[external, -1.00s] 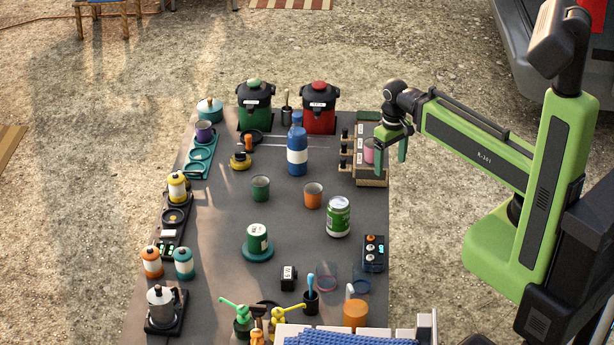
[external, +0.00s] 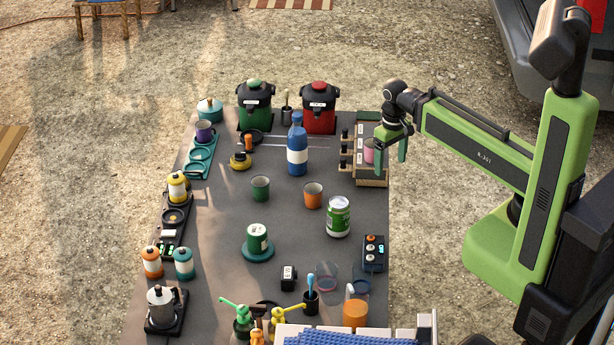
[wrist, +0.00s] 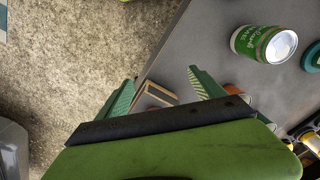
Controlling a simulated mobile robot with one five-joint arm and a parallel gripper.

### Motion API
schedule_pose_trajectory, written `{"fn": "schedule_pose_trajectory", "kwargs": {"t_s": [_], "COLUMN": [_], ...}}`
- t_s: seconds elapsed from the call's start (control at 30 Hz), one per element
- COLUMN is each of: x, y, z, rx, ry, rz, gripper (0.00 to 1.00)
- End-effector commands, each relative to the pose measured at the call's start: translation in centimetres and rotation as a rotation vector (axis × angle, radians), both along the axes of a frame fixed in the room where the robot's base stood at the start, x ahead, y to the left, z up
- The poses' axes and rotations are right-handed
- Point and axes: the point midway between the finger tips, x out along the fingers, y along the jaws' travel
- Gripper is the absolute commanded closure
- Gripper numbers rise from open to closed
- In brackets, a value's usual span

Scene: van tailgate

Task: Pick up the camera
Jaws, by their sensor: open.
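A small black box with a pale face (external: 288,278), which looks like the camera, stands on the dark table toward its near end, left of two clear cups. I cannot make it out in the wrist view. My gripper (external: 391,152) is open and empty at the table's right edge, over the wooden rack, far behind and to the right of the black box. In the wrist view its two green fingers (wrist: 162,82) are spread apart, with part of the rack showing between them.
The wooden rack (external: 371,182) with a pink cup is by my fingers. A black control box (external: 373,254) is at the right edge.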

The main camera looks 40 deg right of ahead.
Motion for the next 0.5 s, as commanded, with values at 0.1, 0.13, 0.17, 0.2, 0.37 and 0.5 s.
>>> {"fn": "schedule_pose_trajectory", "kwargs": {"t_s": [0.1, 0.13, 0.17, 0.2, 0.37, 0.5], "x": [0.00, 0.00, 0.00, 0.00, 0.00, 0.00], "y": [0.00, 0.00, 0.00, 0.00, 0.00, 0.00], "z": [0.00, 0.00, 0.00, 0.00, 0.00, 0.00], "rx": [0.000, 0.000, 0.000, 0.000, 0.000, 0.000], "ry": [0.000, 0.000, 0.000, 0.000, 0.000, 0.000], "rz": [0.000, 0.000, 0.000, 0.000, 0.000, -0.021], "gripper": [0.23, 0.27, 0.31, 0.35, 0.35, 0.35]}}
